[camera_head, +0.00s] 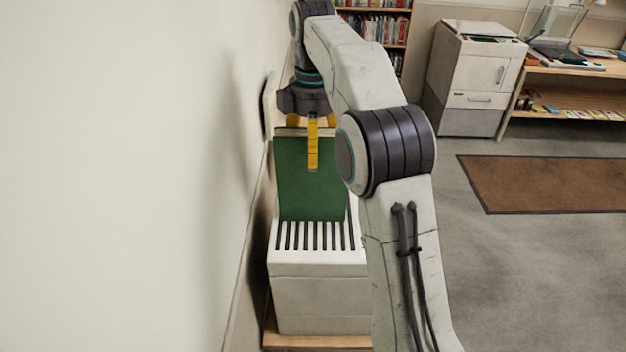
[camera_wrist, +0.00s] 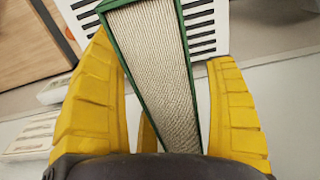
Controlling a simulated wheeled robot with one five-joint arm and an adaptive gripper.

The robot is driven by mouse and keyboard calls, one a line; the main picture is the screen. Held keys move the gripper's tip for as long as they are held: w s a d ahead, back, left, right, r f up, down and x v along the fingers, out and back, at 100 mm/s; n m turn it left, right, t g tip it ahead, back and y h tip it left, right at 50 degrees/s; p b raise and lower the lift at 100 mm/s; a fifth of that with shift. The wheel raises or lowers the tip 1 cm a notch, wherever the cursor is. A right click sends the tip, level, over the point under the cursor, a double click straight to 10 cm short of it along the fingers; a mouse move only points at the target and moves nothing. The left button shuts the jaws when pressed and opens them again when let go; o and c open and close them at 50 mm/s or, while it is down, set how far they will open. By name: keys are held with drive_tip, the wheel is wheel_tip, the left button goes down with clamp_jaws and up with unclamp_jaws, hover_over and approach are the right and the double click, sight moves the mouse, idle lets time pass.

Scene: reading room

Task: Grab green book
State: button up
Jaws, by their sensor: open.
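The green book (camera_head: 300,190) stands upright at the back of a white slotted stand (camera_head: 318,300) by the left wall. In the wrist view the book (camera_wrist: 158,75) shows its pale page edge framed by green covers, running up the middle. My gripper (camera_head: 312,150) points down over the book's top edge, with one yellow finger in front of the green cover. In the wrist view my gripper (camera_wrist: 161,48) is open, its yellow fingers on both sides of the book.
The white wall (camera_head: 120,180) runs close along the left of the stand. A bookshelf (camera_head: 385,25), a white copier (camera_head: 475,75) and a wooden desk (camera_head: 570,75) are at the back. Grey floor with a brown mat (camera_head: 550,185) lies open on the right.

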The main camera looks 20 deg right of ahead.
drive_tip(key=shift+f, duration=0.9)
drive_tip(key=shift+c, duration=0.2)
drive_tip(key=c, duration=1.2)
drive_tip(key=shift+c, duration=0.6)
drive_tip(key=shift+r, duration=0.2)
